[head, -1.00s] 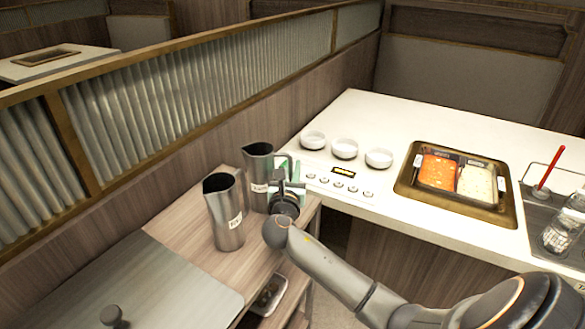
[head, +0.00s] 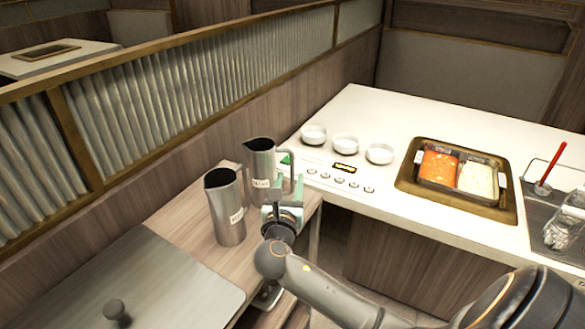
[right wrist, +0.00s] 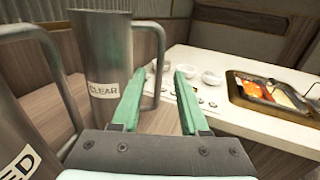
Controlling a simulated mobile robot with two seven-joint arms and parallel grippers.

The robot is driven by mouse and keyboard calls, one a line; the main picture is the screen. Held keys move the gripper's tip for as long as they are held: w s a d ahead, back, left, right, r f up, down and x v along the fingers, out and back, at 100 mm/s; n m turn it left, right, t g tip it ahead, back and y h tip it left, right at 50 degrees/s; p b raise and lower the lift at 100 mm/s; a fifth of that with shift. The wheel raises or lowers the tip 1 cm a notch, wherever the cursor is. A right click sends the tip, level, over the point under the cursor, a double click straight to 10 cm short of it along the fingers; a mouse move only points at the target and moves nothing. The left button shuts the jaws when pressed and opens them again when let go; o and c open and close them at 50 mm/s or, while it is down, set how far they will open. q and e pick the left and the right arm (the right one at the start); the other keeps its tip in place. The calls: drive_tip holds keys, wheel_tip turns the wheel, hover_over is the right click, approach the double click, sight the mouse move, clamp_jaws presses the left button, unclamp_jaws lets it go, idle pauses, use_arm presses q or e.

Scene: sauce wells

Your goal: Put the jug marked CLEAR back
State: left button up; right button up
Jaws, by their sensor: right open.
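The steel jug marked CLEAR (head: 260,165) stands upright on the wooden side counter, near the partition. In the right wrist view the jug marked CLEAR (right wrist: 105,60) shows its label, and its handle is ahead of the gap between my fingers, nearer the left one. My right gripper (head: 283,207) is open and empty, just in front of the handle; its green fingers also show in the right wrist view (right wrist: 162,90). A second steel jug (head: 228,212) stands upright beside it; its label, partly cut off in the right wrist view (right wrist: 22,165), ends in "ED". My left gripper is out of view.
A white counter (head: 400,115) to the right holds three white bowls (head: 345,145), a row of knobs, and a brass-framed well (head: 455,200) with orange and white contents. A sink (head: 550,215) is at the far right. A grey lid (head: 150,280) with a knob lies front left.

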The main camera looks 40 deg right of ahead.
drive_tip(key=shift+v, duration=2.25)
